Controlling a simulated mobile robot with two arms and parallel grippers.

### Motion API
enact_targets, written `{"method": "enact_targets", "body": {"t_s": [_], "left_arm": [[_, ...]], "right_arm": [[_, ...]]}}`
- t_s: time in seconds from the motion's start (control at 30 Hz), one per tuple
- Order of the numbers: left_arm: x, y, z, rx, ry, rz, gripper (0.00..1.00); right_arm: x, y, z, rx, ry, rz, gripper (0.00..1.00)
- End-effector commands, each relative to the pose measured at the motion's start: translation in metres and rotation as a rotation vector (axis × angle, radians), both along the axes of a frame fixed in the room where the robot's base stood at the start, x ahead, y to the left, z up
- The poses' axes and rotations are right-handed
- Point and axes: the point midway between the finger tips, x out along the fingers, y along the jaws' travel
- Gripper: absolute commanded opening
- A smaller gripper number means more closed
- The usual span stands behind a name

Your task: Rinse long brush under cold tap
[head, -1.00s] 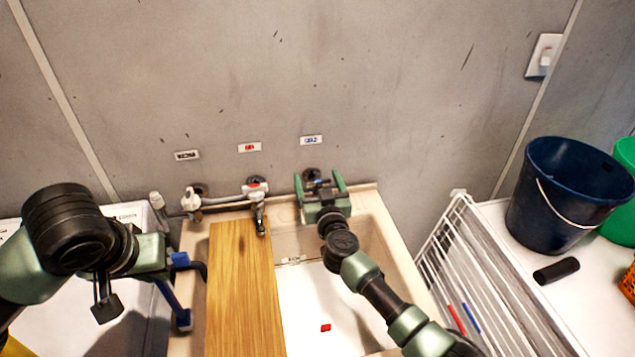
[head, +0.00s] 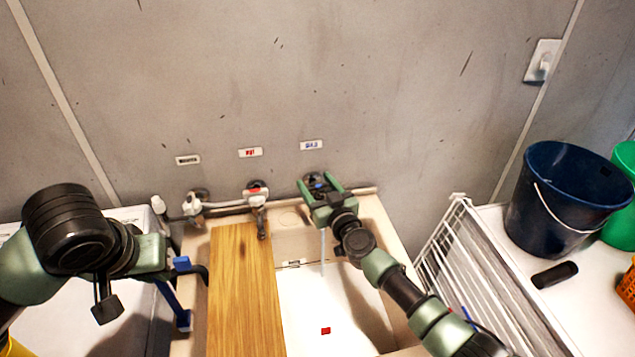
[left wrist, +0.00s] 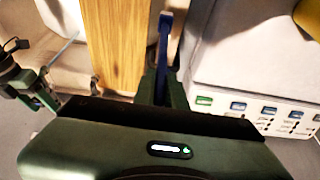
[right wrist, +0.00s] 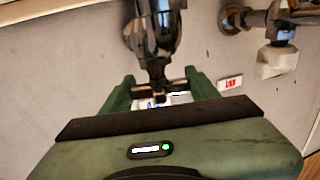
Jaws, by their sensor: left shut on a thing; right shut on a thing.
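The long brush (head: 168,297) is blue and hangs from my left gripper (head: 178,265), left of the sink. It also shows in the left wrist view (left wrist: 165,40); its bristles are not clear. My left gripper is shut on it. My right gripper (head: 320,184) is shut on the handle of the cold tap (right wrist: 155,35), under the blue-lettered label (head: 311,145). A thin stream of water (head: 322,248) falls from this tap into the sink (head: 372,215). The gripper hides most of the tap in the head view.
A wooden board (head: 243,300) covers the sink's left part. The hot tap (head: 256,195) with a red mark stands behind it. A small red thing (head: 326,331) lies in the basin. A white rack (head: 470,270) and dark blue bucket (head: 560,200) are at the right.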

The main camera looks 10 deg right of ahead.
Motion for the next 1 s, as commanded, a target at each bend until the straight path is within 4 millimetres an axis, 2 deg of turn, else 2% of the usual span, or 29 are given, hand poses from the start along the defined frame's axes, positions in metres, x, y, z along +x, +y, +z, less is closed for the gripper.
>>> {"method": "enact_targets", "body": {"t_s": [0.03, 0.1, 0.47, 0.5, 0.57, 0.87, 1.0], "left_arm": [[0.0, 0.0, -0.008, 0.0, 0.0, 0.0, 0.0], [0.0, 0.0, -0.011, 0.0, 0.0, 0.0, 0.0], [0.0, 0.0, -0.011, 0.0, 0.0, 0.0, 0.0], [0.0, 0.0, -0.011, 0.0, 0.0, 0.0, 0.0], [0.0, 0.0, -0.011, 0.0, 0.0, 0.0, 0.0], [0.0, 0.0, -0.01, 0.0, 0.0, 0.0, 0.0], [0.0, 0.0, -0.004, 0.0, 0.0, 0.0, 0.0]], "right_arm": [[0.001, -0.002, -0.001, -0.004, -0.007, 0.024, 0.2], [0.001, -0.001, -0.001, -0.002, -0.005, 0.052, 0.2], [0.0, 0.0, 0.0, 0.001, 0.0, 0.072, 0.2], [0.0, 0.0, 0.0, 0.001, 0.0, 0.072, 0.68], [0.0, 0.0, 0.0, 0.001, 0.0, 0.072, 0.82], [-0.001, 0.0, 0.0, 0.001, 0.0, 0.071, 0.82], [-0.01, -0.003, 0.001, 0.0, 0.001, 0.071, 0.82]]}}
